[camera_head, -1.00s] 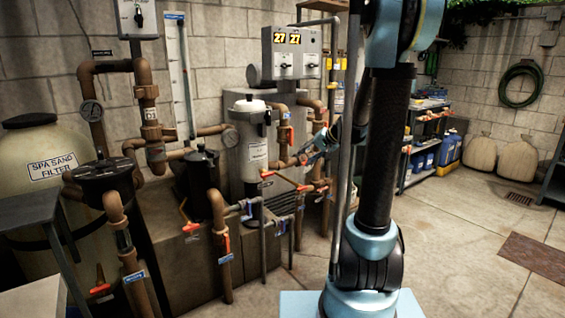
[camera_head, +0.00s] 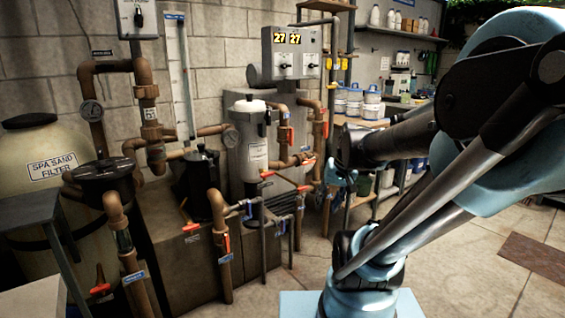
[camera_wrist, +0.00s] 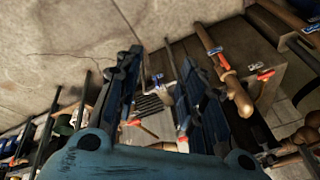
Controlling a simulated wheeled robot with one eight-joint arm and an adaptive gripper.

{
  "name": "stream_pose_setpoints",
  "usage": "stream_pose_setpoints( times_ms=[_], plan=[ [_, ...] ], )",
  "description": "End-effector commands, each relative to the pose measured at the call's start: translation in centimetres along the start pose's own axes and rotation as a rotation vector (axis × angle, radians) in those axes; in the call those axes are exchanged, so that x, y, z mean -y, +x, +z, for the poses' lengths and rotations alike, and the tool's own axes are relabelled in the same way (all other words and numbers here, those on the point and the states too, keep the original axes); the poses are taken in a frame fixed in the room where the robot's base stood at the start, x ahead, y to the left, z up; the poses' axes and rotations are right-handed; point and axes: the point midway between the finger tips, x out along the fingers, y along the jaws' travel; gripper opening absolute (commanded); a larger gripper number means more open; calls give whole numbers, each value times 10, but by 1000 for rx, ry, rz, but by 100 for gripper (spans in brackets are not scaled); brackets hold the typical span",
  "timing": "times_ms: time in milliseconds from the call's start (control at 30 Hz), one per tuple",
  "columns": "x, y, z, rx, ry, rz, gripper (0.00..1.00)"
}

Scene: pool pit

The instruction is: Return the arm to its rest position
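My gripper (camera_wrist: 162,65) shows in the wrist view with its two dark fingers spread apart. Only background pipes, red handles and floor show between them, so it looks empty.
The spa sand filter (camera_head: 52,168) stands at the left. A grey control box (camera_head: 292,52) hangs above brown pipes and a white-lidded filter housing (camera_head: 247,150). Shelves with white tubs (camera_head: 355,101) stand behind my arm. Open floor with a rusty plate (camera_head: 535,258) lies at the right.

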Motion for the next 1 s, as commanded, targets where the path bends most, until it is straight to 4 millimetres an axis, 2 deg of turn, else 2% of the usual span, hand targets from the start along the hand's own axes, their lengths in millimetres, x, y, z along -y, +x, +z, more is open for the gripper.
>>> stream_pose_setpoints(
  times_ms=[33,200,400,600,1000],
  plan=[
    [-5,1,15,10,-11,21,37],
    [-26,6,57,42,-44,103,37],
    [-46,11,92,69,-72,177,37],
    [-54,13,104,81,-82,207,37],
    [-55,13,104,81,-83,208,37]
  ],
)
